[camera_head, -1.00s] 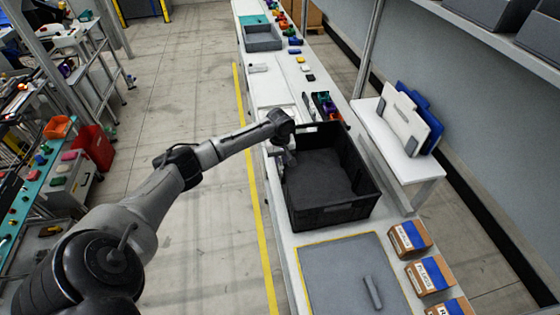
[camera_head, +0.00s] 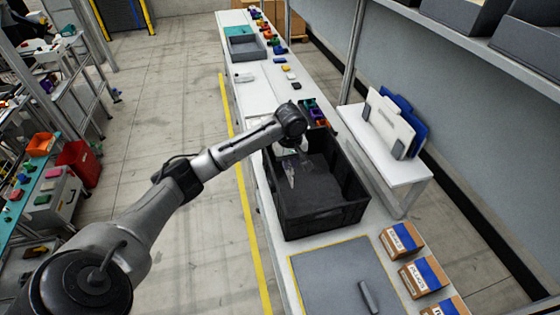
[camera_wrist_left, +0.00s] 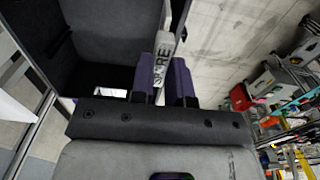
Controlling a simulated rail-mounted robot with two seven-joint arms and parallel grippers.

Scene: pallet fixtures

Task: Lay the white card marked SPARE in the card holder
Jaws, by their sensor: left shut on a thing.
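My left gripper (camera_head: 291,160) hangs over the left part of the black crate (camera_head: 300,224), with its fingers pointing down. In the left wrist view the dark fingers (camera_wrist_left: 168,80) are shut on the white card marked SPARE (camera_wrist_left: 165,45), a narrow strip seen nearly edge-on between them. The card's lower part is hidden by the fingers. In the head view the pale sliver below the gripper is too small to read. I cannot make out the card holder for certain in either view. My right gripper is not in view.
The crate's interior looks empty and dark. A grey mat (camera_head: 335,280) with a small grey block (camera_head: 368,296) lies in front, beside labelled cardboard boxes (camera_head: 402,238). White and blue boards (camera_head: 390,125) stand on a white side shelf (camera_head: 395,172). Coloured parts line the back.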

